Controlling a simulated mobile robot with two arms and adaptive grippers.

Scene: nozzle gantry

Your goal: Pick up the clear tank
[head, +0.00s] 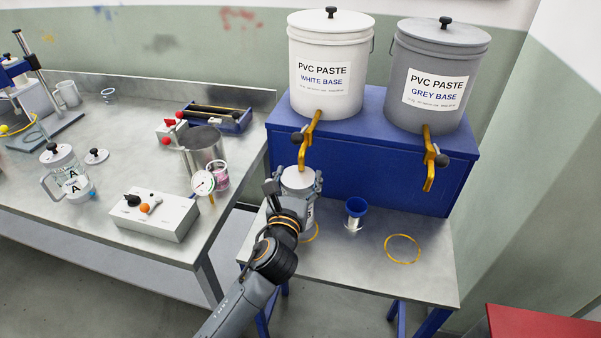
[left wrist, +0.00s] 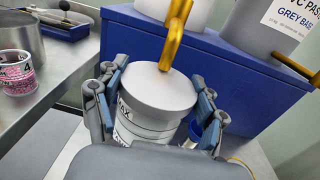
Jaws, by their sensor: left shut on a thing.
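My left gripper (head: 294,193) is shut on a pale cylindrical tank (head: 298,178) under the tap of the white paste bucket. In the left wrist view, the gripper's fingers (left wrist: 158,98) are on both sides of this tank (left wrist: 150,128). Its top is a flat light-grey disc and its side has dark print, partly hidden. I cannot tell whether its base touches the bench. Another clear tank (head: 70,183), with a handle, a black-knobbed lid and "A" labels, stands upright on the left bench, apart from my gripper. My right gripper is not in view.
The white bucket (head: 328,95) and grey bucket (head: 440,100) stand on a blue stand (head: 375,155). Yellow taps (head: 312,130) overhang the bench. A blue cup (head: 356,208) is right of my gripper. A control box (head: 155,215) and metal pot (head: 208,143) are left. A yellow ring (head: 403,249) marks bare bench.

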